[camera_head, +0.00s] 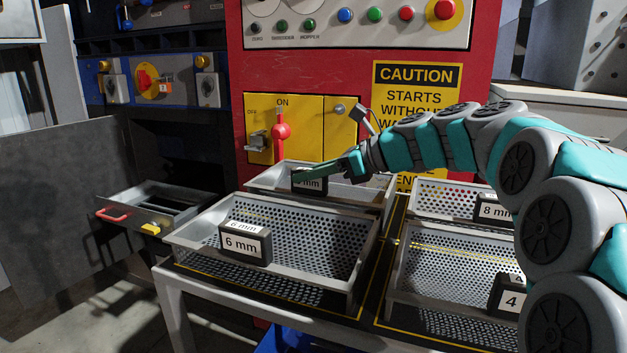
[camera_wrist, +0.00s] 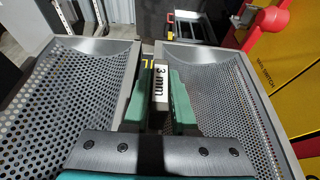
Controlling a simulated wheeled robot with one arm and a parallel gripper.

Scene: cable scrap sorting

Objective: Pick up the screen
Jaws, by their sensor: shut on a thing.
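The 3 mm screen (camera_head: 268,177) is a grey metal tray with a perforated bottom, at the back left of the stand beside the red cabinet. It shows on the right in the wrist view (camera_wrist: 215,85). Its dark handle block with a white "3 mm" label (camera_wrist: 160,84) is between my green fingers. My gripper (camera_head: 308,176) is shut on this handle block. The fingers partly cover the label in the head view. The screen looks level; I cannot tell whether it touches the stand.
A 6 mm screen (camera_head: 188,237) lies in front. An 8 mm screen (camera_head: 425,185) and one labelled 4 (camera_head: 392,290) are at the right. The red cabinet (camera_head: 350,70) with a red lever switch (camera_head: 281,131) stands close behind. An open drawer (camera_head: 150,212) is at the left.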

